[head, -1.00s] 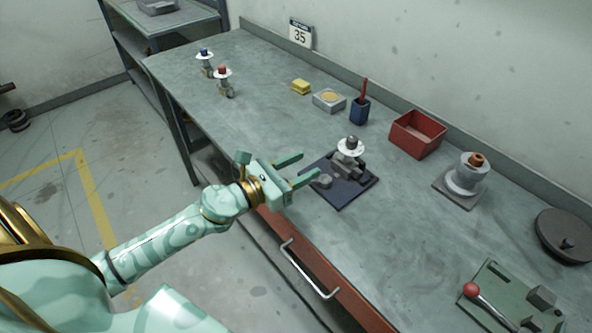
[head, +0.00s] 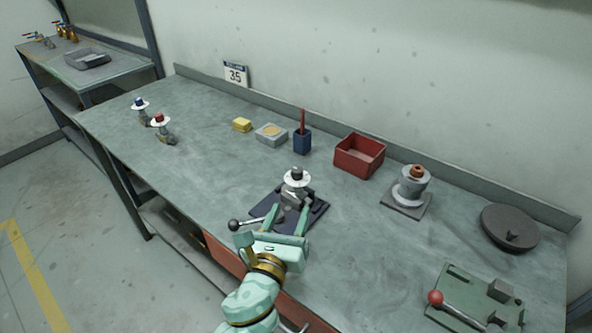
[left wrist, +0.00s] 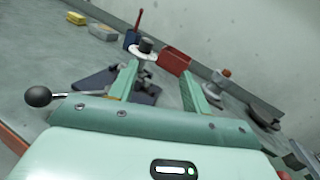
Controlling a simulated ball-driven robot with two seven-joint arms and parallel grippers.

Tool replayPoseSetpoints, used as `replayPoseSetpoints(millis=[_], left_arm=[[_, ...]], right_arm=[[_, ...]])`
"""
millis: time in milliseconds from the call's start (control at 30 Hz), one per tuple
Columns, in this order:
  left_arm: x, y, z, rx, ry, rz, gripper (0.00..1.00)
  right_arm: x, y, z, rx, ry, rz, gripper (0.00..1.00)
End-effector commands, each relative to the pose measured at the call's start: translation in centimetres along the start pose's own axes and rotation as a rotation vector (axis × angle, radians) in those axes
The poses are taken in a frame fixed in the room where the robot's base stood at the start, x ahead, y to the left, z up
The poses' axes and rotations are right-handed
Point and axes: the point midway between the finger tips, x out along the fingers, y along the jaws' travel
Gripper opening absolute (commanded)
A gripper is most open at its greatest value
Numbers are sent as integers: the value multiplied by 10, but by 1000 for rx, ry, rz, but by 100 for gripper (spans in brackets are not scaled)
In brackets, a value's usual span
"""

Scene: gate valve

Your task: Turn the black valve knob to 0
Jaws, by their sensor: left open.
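The black valve knob (head: 297,173) sits on top of a white dial disc (head: 296,182) on a grey valve body (head: 294,194), mounted on a dark base plate (head: 315,213) near the front of the bench. The knob also shows in the left wrist view (left wrist: 147,45), ahead of the fingers. The dial's marks are too small to read. My left gripper (head: 288,212) is open and empty, with its fingers pointing at the valve body, below and in front of the knob. Its fingers partly cover the base plate. My right gripper is not in view.
A lever with a dark ball end (head: 234,225) sticks out left of the base plate, close to my gripper. Behind stand a blue cup (head: 302,143) and a red bin (head: 359,156). A grey flanged fitting (head: 410,188) stands right. Two smaller valves are far left.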

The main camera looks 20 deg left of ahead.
Motion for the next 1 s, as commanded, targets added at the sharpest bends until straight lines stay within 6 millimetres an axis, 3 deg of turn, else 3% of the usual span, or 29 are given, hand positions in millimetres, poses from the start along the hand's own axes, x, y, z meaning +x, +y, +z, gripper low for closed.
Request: replayPoseSetpoints(millis=[100,267,700,1000], left_arm=[[0,13,-5,146,32,61,48],[14,16,-5,190,35,67,48],[118,23,-11,188,36,66,48],[159,26,-11,187,36,65,48]], right_arm=[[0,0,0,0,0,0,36],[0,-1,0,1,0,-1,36],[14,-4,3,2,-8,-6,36],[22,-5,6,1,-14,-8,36]])
